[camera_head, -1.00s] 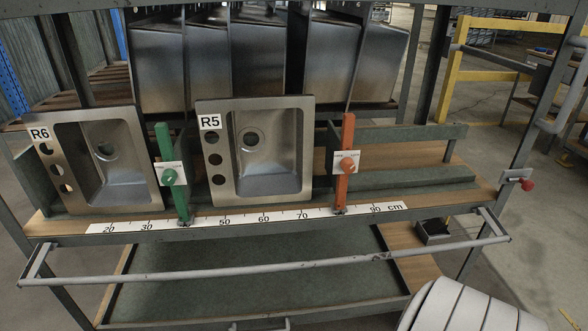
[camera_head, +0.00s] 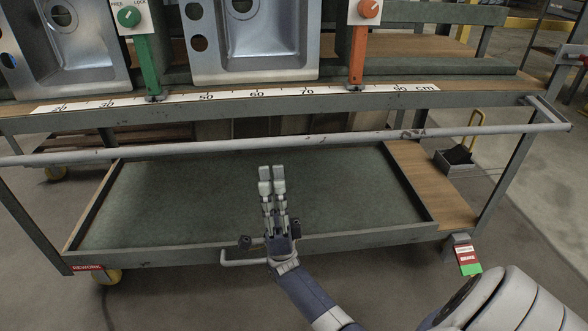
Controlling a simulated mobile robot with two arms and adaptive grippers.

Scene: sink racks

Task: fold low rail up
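A long grey rail (camera_head: 200,147) runs across the front of the rack below the ruler shelf, held out on end brackets. Lower down, a small pale grey bar handle (camera_head: 240,263) sits at the front edge of the lower shelf; I cannot tell which one is the low rail. My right gripper (camera_head: 272,180) reaches up from the bottom. Its two fingers lie close together, with nothing seen between them, over the lower shelf's front edge. Its palm hides part of the small handle; contact is unclear. My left gripper is out of view.
The lower shelf (camera_head: 170,205) is empty. Above, a green lever (camera_head: 148,65) and an orange lever (camera_head: 358,55) stand beside steel sinks (camera_head: 245,45). A red and green brake tag (camera_head: 468,260) hangs at the right leg.

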